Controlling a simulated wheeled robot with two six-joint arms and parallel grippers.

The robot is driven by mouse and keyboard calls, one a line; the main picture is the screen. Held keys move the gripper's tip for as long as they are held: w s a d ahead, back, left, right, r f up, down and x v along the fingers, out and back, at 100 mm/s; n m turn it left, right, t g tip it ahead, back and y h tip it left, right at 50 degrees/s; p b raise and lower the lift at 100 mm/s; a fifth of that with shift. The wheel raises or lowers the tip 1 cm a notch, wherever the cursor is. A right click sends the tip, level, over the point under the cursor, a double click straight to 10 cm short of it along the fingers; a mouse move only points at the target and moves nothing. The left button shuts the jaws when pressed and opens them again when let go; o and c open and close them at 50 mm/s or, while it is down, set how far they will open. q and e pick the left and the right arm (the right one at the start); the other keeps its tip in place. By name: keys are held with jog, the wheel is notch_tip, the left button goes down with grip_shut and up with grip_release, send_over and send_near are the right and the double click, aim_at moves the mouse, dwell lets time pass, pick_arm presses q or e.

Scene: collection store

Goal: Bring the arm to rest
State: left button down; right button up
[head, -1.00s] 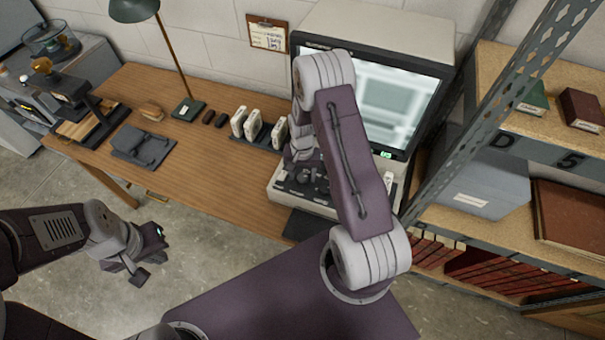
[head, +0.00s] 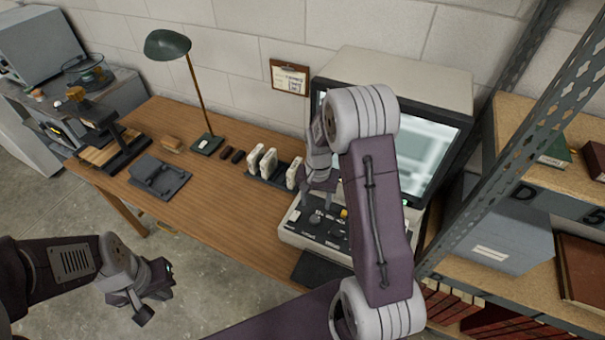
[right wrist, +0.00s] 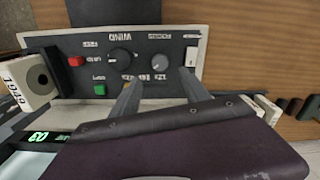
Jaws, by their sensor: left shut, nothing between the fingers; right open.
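My right gripper (head: 318,197) is in front of the reader machine (head: 400,62), over the left part of its control panel (head: 316,238). In the right wrist view my right gripper (right wrist: 160,92) shows two separated fingers with nothing between them. I cannot tell whether the fingertips touch the panel. My left gripper (head: 150,300) is shut and empty, low over the floor, left of the desk's front edge.
White boxes (head: 268,162) stand in a row on the desk (head: 215,208), close left of my right gripper. A green lamp (head: 167,44) and a dark stand (head: 158,178) are farther left. A metal shelf (head: 490,150) rises close right of my right arm. Floor is clear around my left gripper.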

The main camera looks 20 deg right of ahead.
jog(key=shift+a, duration=0.1)
jog(key=s+a+r+n+t, duration=0.1)
jog(key=a+r+n+t, duration=0.1)
jog(key=a+r, duration=0.4)
jog(key=s+a+r+n, duration=0.1)
jog(key=s+n, duration=0.4)
jog(key=s, duration=0.7)
jog(key=shift+a+g, duration=0.4)
jog(key=shift+a, duration=0.1)
